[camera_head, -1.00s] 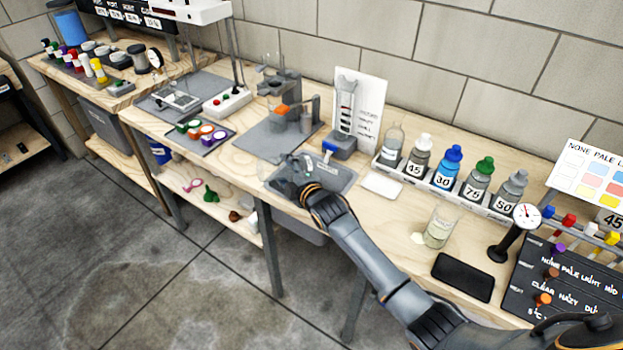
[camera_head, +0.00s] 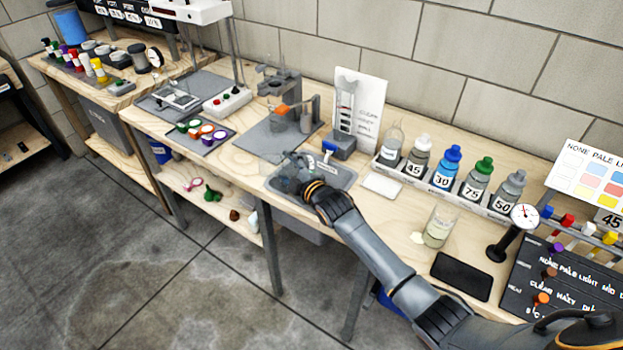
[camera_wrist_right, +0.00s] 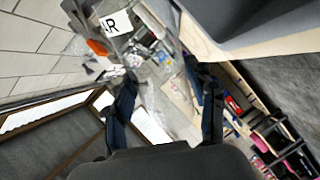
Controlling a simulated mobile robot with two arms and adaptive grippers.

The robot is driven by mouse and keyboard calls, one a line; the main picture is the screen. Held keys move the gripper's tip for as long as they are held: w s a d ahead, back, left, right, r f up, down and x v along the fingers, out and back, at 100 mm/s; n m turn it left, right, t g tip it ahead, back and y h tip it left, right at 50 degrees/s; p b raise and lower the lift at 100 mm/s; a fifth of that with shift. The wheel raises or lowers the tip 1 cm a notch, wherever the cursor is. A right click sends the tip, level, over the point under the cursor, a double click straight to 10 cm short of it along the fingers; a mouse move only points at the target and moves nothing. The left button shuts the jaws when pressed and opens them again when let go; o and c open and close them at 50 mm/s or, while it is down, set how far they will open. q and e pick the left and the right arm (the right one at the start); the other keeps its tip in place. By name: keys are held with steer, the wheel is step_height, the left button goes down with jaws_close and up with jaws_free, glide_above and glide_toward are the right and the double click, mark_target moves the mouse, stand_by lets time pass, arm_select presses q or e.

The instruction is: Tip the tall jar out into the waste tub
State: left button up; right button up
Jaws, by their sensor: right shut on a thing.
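My right gripper (camera_head: 290,175) is over the grey basin (camera_head: 346,178) sunk near the bench's front edge. It is shut on a clear, see-through jar (camera_head: 270,166), which lies tilted with its far end pointing left in the head view. In the right wrist view clear glass (camera_wrist_right: 158,98) shows between the fingers (camera_wrist_right: 165,100); its contents are too faint to tell. I cannot tell whether the basin or the dark grey bin (camera_head: 104,128) under the left bench is the waste tub. My left gripper is not in view.
A clear beaker with pale contents (camera_head: 438,228) stands right of the basin, with a pale patch beside it. A rack of numbered bottles (camera_head: 446,182) stands behind. A grey mat with a stand (camera_head: 262,146) and a tray of coloured caps (camera_head: 200,137) lie to the left.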

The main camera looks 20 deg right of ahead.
steer(key=shift+w+d+r+m+y, duration=0.1)
steer(key=shift+d+r+m+y, duration=0.2)
steer(key=shift+d+r+m, duration=0.45)
stand_by(0.8)
steer(key=shift+w+d+r+m, duration=0.1)
steer(key=shift+d+m, duration=0.35)
steer(key=shift+m, duration=0.4)
stand_by(0.7)
stand_by(0.7)
